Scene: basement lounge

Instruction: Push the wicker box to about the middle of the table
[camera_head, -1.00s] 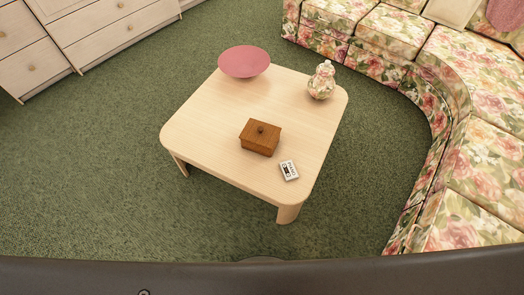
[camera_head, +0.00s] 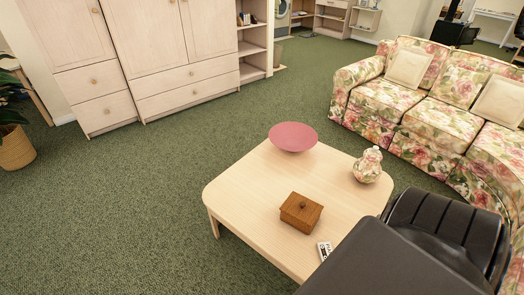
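The wicker box (camera_head: 301,212) is a small brown lidded box with a dark knob. It sits upright on the pale wooden table (camera_head: 247,192), right of the tabletop's centre in the head view and close to the near right side. One of my dark arms covers the table's near right corner at the lower right. No gripper fingertips are visible, and nothing of mine is seen touching the box.
A pink bowl (camera_head: 293,137) stands at the table's far corner and a floral lidded jar (camera_head: 367,165) at the right. A cassette (camera_head: 325,249) lies near the box. A floral sofa (camera_head: 434,112) stands at the right and pale cabinets (camera_head: 165,60) at the back.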

